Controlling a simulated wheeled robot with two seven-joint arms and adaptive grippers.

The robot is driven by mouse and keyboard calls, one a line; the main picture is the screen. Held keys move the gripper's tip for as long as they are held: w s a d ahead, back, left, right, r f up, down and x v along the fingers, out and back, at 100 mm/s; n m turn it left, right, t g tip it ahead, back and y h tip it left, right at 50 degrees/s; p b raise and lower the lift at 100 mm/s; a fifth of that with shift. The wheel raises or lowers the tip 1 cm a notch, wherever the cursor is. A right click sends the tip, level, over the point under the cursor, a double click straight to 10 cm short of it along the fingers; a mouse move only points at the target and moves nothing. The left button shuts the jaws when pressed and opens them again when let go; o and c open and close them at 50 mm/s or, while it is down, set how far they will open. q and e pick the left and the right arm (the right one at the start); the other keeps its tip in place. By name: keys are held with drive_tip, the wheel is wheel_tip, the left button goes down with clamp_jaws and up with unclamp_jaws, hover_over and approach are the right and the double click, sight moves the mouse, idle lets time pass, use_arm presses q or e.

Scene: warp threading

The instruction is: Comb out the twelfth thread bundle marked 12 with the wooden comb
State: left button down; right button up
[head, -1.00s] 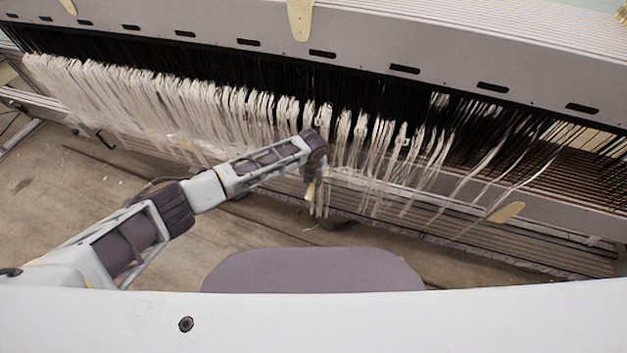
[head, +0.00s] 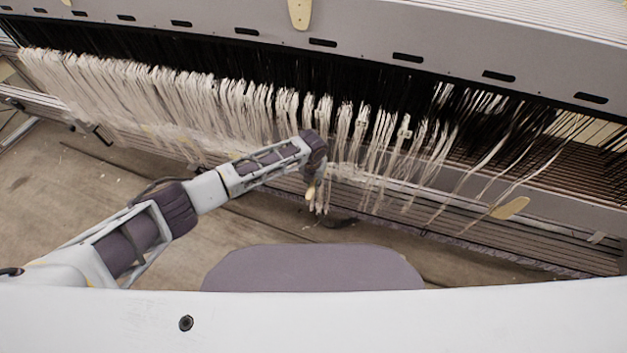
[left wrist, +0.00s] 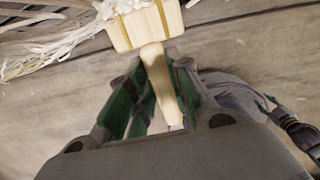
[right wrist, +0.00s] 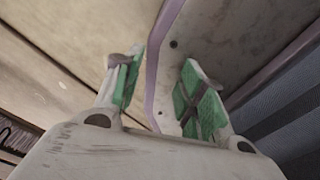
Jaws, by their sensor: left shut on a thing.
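My left gripper (head: 316,178) is shut on the handle of the pale wooden comb (left wrist: 147,28). The comb also shows small in the head view (head: 311,192), at the lower ends of the white thread bundles. In the left wrist view the comb's head points up and away from the fingers, and white threads (left wrist: 48,38) lie over its far edge and spread to the left. In the head view a bundle (head: 345,130) hangs just right of the gripper. No number 12 is readable. My right gripper (right wrist: 160,88) is open and empty in the right wrist view; the head view does not show it.
The loom's long slotted beam (head: 450,62) runs across the top, with dark warp threads (head: 290,78) below it. More white bundles (head: 130,90) hang in a row to the left. A pale flat piece (head: 510,207) lies at the right. The wooden floor (head: 80,215) is open.

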sight(311, 190)
use_arm(q)
drive_tip(key=shift+w+f+b, duration=0.15)
drive_tip(key=shift+f+b, duration=0.5)
drive_tip(key=shift+f, duration=0.45)
drive_tip(key=shift+s+a+r+p, duration=0.1)
drive_tip(key=shift+s+a+p, duration=0.05)
drive_tip(key=shift+s+p, duration=0.45)
drive_tip(key=shift+s+a+p, duration=0.15)
drive_tip(key=shift+s+p, duration=0.35)
drive_tip(key=shift+p, duration=0.2)
drive_tip(key=shift+s+a+p, duration=0.25)
drive_tip(key=shift+s+p, duration=0.4)
drive_tip(key=shift+s, duration=0.25)
